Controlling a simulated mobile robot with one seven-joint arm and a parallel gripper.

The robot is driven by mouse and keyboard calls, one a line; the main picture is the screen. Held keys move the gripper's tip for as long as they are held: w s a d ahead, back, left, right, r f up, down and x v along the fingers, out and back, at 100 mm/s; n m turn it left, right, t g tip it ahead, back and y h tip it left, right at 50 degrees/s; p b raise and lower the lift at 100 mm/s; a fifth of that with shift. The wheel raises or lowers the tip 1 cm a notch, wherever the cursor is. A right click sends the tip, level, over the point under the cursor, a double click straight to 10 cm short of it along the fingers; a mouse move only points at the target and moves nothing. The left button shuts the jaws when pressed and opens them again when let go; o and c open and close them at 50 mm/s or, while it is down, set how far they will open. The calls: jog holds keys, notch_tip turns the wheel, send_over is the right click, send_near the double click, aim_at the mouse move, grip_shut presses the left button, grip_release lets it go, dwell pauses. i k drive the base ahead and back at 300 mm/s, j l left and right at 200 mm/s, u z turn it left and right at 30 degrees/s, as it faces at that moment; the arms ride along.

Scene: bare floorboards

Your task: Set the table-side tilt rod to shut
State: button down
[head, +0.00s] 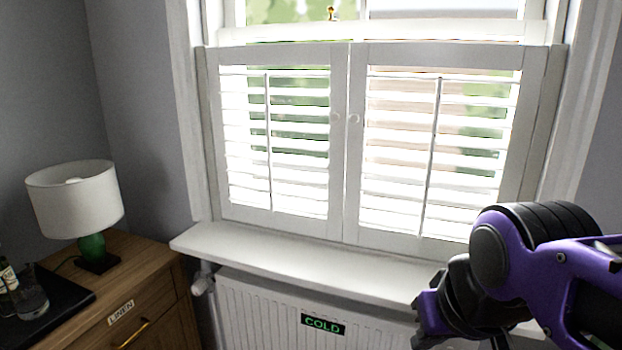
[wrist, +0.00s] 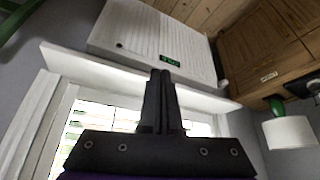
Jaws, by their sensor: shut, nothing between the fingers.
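The white shutter has two panels with slats. The left panel (head: 277,222), on the side of the wooden cabinet, carries a thin upright tilt rod (head: 268,140). Its slats are open, with green and bright light between them. The right panel (head: 447,240) has its own tilt rod (head: 432,150), and its slats also look open. My gripper (wrist: 161,75) is shut and empty, in front of the sill and radiator in the wrist view. In the head view my arm is at the lower right, well apart from the left rod. The wrist view shows slats only partly, behind my gripper.
A white sill (head: 270,255) juts out below the shutter, above a radiator (head: 262,302) with a "COLD" sign (head: 323,325). At left, a wooden cabinet (head: 150,290) bears a lamp (head: 75,198), a black tray (head: 50,310) and glassware. Two round knobs sit where the panels meet.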

aim_at(441, 80)
jog(key=i+j+z, duration=0.1)
jog(key=i+z, duration=0.25)
jog(key=i+j+z, duration=0.35)
jog(key=i, duration=0.15)
